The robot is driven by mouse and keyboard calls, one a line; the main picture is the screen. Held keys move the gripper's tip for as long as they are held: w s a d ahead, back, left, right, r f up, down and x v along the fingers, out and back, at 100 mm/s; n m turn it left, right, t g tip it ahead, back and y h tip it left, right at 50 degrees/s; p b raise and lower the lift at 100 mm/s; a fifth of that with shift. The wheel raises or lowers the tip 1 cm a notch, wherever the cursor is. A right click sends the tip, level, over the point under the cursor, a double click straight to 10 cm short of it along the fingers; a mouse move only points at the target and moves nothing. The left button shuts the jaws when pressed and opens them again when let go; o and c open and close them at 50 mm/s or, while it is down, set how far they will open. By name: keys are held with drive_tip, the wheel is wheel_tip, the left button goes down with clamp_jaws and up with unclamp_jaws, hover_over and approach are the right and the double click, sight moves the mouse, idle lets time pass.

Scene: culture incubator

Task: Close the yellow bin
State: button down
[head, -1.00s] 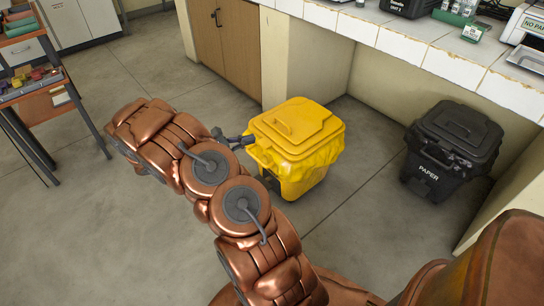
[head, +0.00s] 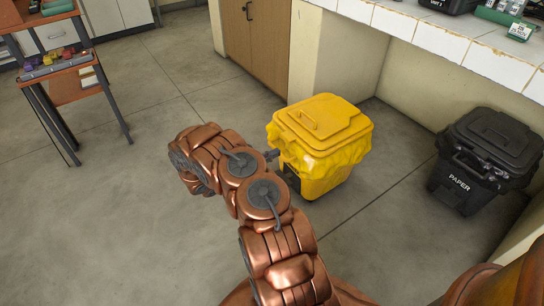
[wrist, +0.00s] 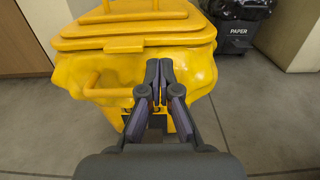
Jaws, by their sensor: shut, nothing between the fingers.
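The yellow bin (head: 318,170) stands on the floor in the head view, with a yellow bag draped over its rim. Its lid (head: 322,122) lies flat across the top and looks down; a small gap under it cannot be ruled out. In the wrist view the lid (wrist: 135,28) spans the top, with the yellow bin front (wrist: 95,72) and a front handle below it. My gripper (wrist: 159,66) is shut and empty in front of the bin, below the lid's front edge. In the head view my gripper (head: 272,155) is mostly hidden by my arm; contact is unclear.
A black bin marked PAPER (head: 480,165) stands to the right under the white tiled counter (head: 445,38). A wooden cabinet (head: 255,45) is behind the yellow bin. A small orange-topped cart (head: 75,85) stands at far left. The floor on the left is clear.

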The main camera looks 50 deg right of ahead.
sight(300, 141)
drive_tip(key=b+x, duration=0.2)
drive_tip(key=x, duration=0.8)
drive_tip(key=shift+d, duration=0.1)
drive_tip(key=shift+d, duration=0.15)
